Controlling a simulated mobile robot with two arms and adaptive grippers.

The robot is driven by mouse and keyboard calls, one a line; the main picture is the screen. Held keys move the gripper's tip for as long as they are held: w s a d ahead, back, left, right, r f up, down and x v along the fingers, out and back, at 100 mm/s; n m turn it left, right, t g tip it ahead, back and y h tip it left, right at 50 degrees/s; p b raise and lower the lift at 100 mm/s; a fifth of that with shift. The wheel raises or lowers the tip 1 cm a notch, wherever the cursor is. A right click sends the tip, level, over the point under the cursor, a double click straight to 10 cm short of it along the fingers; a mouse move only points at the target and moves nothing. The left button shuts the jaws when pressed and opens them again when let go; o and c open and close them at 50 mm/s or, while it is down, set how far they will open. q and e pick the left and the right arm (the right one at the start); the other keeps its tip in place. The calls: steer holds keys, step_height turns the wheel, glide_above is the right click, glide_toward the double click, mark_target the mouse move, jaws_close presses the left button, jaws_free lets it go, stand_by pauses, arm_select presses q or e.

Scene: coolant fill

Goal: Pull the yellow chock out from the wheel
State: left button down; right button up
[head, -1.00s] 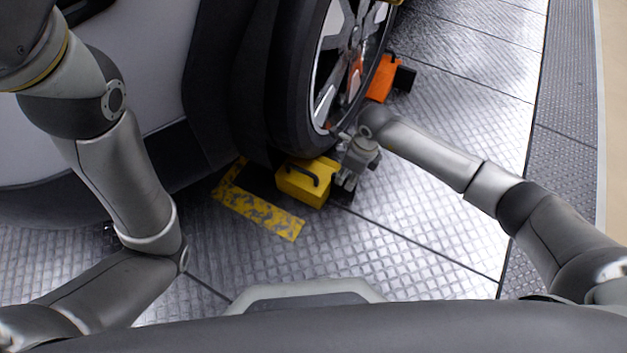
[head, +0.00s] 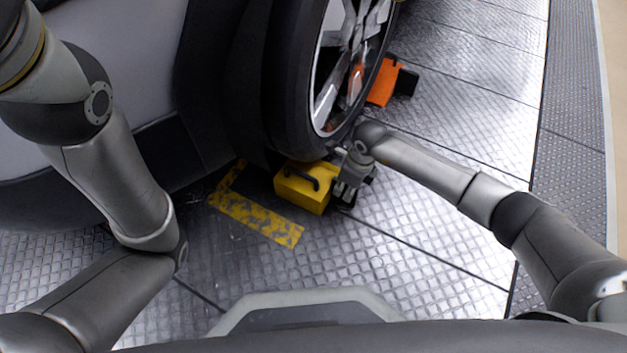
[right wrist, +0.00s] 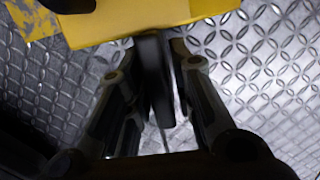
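The yellow chock (head: 298,194), a block with a black handle (head: 314,178) on top, sits on the metal floor by the tyre of the wheel (head: 301,115). My right gripper (head: 347,190) is low beside the chock's right side. In the right wrist view the chock's yellow edge (right wrist: 130,32) is just past the fingertips (right wrist: 160,45). A dark slab shows between the fingers; I cannot tell whether it is a finger pad or something held. The handle shows only partly at the top left there, apart from the fingers. My left gripper is out of view.
An orange chock (head: 381,84) with a black part stands at the wheel's far side. A worn yellow floor marking (head: 262,222) lies left of and in front of the yellow chock. The patterned floor (head: 420,240) to the right and front is clear.

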jaws_close()
steer(key=shift+s+a+p, duration=0.6)
steer(key=shift+s+p, duration=0.1)
steer(key=shift+s, duration=0.2)
stand_by(0.6)
